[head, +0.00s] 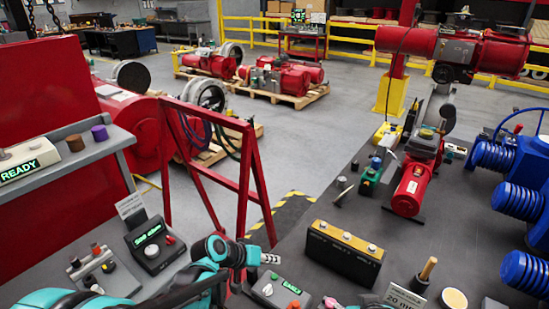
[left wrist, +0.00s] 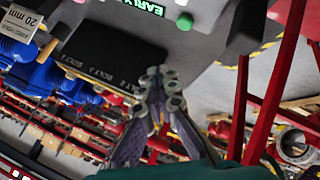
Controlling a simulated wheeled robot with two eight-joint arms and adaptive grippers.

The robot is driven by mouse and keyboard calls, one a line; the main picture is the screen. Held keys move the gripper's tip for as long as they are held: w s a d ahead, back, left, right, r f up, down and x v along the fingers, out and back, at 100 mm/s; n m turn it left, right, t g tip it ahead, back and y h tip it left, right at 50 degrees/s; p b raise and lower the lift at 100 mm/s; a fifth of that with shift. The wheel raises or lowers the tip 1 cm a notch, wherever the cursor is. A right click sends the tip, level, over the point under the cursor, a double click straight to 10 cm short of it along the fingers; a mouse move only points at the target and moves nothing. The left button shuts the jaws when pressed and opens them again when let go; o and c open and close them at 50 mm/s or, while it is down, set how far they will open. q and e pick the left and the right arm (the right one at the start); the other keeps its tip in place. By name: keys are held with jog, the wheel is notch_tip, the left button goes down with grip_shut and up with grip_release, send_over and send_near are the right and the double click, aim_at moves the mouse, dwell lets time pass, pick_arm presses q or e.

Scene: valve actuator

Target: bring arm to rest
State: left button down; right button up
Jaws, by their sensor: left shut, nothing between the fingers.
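My left arm (head: 215,252) is teal and grey and comes in from the lower left of the head view. My left gripper (head: 270,258) is at its end, pointing right, close to the grey control box with a green display (head: 281,290). In the left wrist view the left gripper's fingers (left wrist: 160,76) come together at their tips with nothing between them. The same box (left wrist: 150,20) shows at the top of that view. My right gripper is not seen in either view.
A red frame (head: 262,190) stands behind the gripper. A dark box with a yellow top (head: 345,245) is on the bench to its right. Another control box (head: 152,246) is to its left. Red actuators (head: 412,185) and blue springs (head: 522,272) are farther right.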

pick_arm(q)
jog(key=s+a+r+n+t+y+b, duration=0.1)
jog(key=s+a+r+y, duration=0.1)
jog(key=s+a, duration=0.6)
jog(key=s+a+r+y+b, duration=0.1)
jog(key=s+a+r+y, duration=0.1)
jog(key=s+a+y, duration=0.3)
jog(key=s+a, duration=0.4)
jog(key=s, duration=0.1)
jog(key=shift+s+r+n+t, duration=0.25)
jog(key=shift+s+n+t, duration=0.05)
jog(key=shift+n+t, duration=0.1)
